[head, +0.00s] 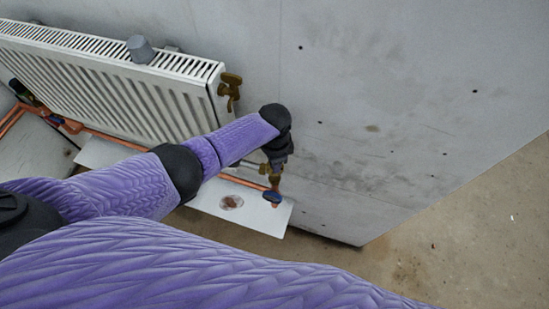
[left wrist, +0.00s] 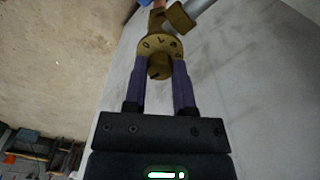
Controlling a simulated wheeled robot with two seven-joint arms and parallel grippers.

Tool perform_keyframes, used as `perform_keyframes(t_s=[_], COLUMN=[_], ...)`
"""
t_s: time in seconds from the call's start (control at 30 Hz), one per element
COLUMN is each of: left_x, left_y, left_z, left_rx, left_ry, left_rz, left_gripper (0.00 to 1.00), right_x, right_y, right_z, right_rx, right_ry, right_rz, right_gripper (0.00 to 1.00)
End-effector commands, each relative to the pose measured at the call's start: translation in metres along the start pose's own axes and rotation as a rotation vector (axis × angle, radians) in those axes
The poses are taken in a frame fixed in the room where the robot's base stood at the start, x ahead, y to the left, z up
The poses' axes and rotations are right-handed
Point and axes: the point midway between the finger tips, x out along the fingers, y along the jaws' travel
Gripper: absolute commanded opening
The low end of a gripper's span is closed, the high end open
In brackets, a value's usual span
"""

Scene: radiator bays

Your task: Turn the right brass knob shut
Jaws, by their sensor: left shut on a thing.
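The brass knob (left wrist: 157,47) is in the left wrist view, with a round face carrying dark marks and a raised grip in its middle. My left gripper (left wrist: 160,70) has one finger on each side of the grip and is shut on it. In the head view my left gripper (head: 276,158) is at the lower right of the radiator, by the brass fitting on the copper pipe. My wrist hides most of the knob there, so its turn cannot be told from that view. My right gripper is not in view.
The white radiator (head: 120,85) hangs on the grey wall (head: 400,100). A brass valve (head: 230,86) is at its upper right corner, and a grey cup-like thing (head: 140,49) stands on top.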

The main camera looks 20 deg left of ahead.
Motion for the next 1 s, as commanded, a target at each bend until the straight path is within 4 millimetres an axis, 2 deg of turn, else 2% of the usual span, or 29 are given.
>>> perform_keyframes(t_s=[0.4,1.0], left_x=[-0.0005,-0.0007], left_y=[-0.0001,-0.0002], left_z=[-0.0007,-0.001], left_rx=[0.259,0.341], left_ry=[0.002,0.003], left_rz=[-0.001,-0.001], left_gripper=[0.0,0.0], right_x=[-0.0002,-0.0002], right_y=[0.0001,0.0], right_z=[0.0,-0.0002], right_rx=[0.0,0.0], right_ry=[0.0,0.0], right_rz=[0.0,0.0], right_gripper=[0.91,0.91])
